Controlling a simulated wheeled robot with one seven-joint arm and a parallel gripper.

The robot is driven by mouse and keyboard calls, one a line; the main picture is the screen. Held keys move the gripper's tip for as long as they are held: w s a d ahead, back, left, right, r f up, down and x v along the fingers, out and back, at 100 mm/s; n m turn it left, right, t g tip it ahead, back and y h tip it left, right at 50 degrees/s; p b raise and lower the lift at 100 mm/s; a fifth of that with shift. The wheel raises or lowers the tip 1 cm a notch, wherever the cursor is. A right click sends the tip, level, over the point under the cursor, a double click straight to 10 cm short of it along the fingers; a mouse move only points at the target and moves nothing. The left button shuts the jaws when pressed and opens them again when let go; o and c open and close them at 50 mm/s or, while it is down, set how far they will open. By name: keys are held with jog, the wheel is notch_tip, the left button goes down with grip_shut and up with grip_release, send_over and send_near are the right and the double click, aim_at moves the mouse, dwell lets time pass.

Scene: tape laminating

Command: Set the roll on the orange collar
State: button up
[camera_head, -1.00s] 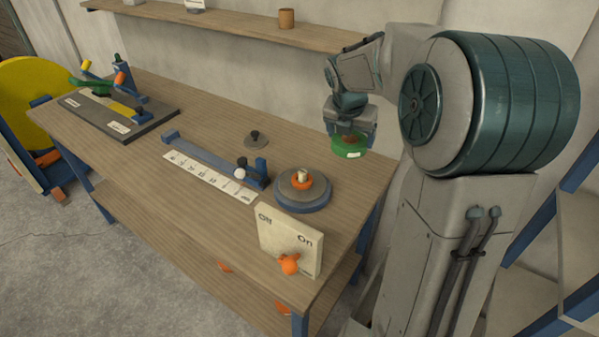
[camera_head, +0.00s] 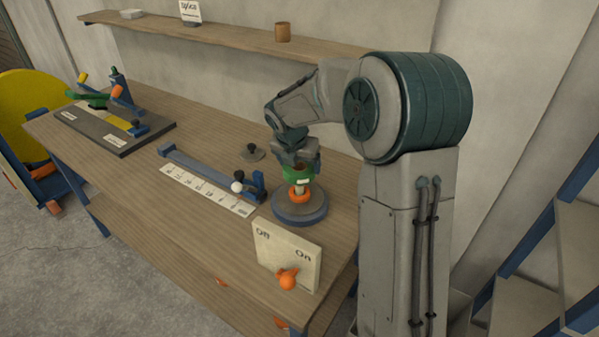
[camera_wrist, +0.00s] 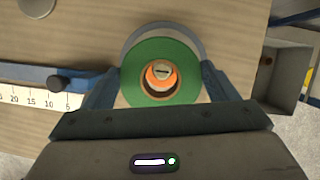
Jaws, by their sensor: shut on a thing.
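The green roll (camera_head: 291,173) is held in my gripper (camera_head: 297,170), above the round turntable. In the wrist view the roll (camera_wrist: 132,83) sits between the two blue fingers of my gripper (camera_wrist: 161,86). The orange collar (camera_head: 299,194) stands on the grey disc with the blue base (camera_head: 300,211), just below the roll. Through the roll's hole in the wrist view, the orange collar (camera_wrist: 151,80) and the pale post top (camera_wrist: 162,71) show, nearly centred. In the head view a gap shows between roll and collar.
An Off/On panel (camera_head: 275,250) with an orange knob stands in front of the turntable. A blue rail with a number scale (camera_head: 208,190) lies to its left. A dark-knobbed disc (camera_head: 252,152) lies behind. A board with a green tool (camera_head: 115,125) is at far left.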

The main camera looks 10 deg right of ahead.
aim_at(300, 175)
jog(key=shift+f, duration=1.65)
jog(key=shift+f, duration=0.65)
jog(key=o, duration=1)
jog(key=shift+c, duration=0.2)
jog(key=v, duration=1.2)
jog(key=shift+w+d+r, duration=0.15)
jog(key=shift+d+r, duration=0.05)
jog(key=shift+r, duration=0.05)
jog(key=s+d+f+m+y, duration=0.1)
jog(key=s+d+m+y, duration=0.1)
jog(key=s+m, duration=2.5)
jog(key=shift+s+d+f+m+g+y, duration=0.2)
jog(key=shift+s+m+g+y, duration=0.15)
jog(key=shift+m, duration=0.75)
